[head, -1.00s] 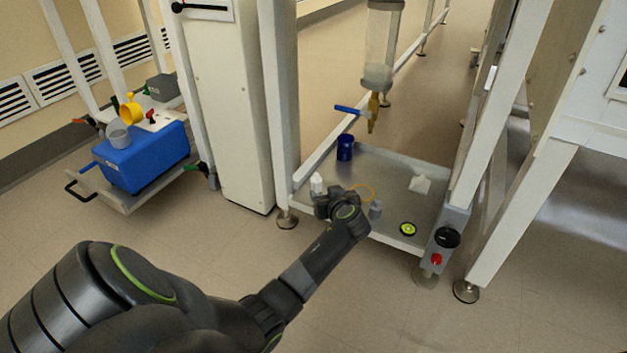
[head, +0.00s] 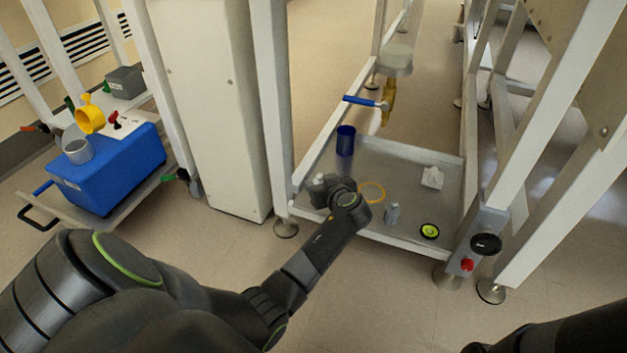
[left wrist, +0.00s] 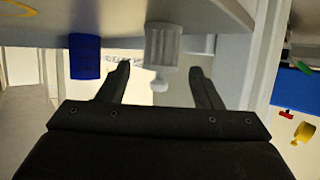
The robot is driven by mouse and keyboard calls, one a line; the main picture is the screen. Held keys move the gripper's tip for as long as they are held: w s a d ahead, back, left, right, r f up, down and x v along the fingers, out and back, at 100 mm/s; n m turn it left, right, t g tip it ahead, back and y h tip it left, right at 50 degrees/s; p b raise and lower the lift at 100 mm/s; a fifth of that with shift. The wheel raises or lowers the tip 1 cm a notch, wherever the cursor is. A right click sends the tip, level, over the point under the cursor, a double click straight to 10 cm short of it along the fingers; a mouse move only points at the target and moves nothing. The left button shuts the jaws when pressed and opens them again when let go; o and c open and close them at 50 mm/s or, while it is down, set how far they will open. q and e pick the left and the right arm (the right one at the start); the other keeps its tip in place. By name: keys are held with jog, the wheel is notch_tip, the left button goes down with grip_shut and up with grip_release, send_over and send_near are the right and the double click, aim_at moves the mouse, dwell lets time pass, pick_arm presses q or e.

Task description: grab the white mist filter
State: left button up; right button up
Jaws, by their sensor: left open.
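The white mist filter (head: 318,179) stands at the left side of the metal tray (head: 400,165), partly hidden behind my left gripper in the head view. In the left wrist view the filter (left wrist: 163,46) is a ribbed white cylinder with a small rounded end, upside down in the picture. My left gripper (head: 327,187) is right beside it in the head view. In the left wrist view the left gripper's fingers (left wrist: 158,72) are apart, with the filter's end showing between them. I cannot tell whether they touch it.
A blue cup (head: 345,140) stands behind the filter. A white frame post (head: 272,110) rises at the left.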

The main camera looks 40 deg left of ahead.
pick_arm(q)
jog(key=shift+w+a, duration=0.1)
jog(key=shift+a, duration=0.05)
jog(key=c, duration=1.1)
jog(key=shift+o, duration=0.2)
jog(key=shift+r, duration=0.1)
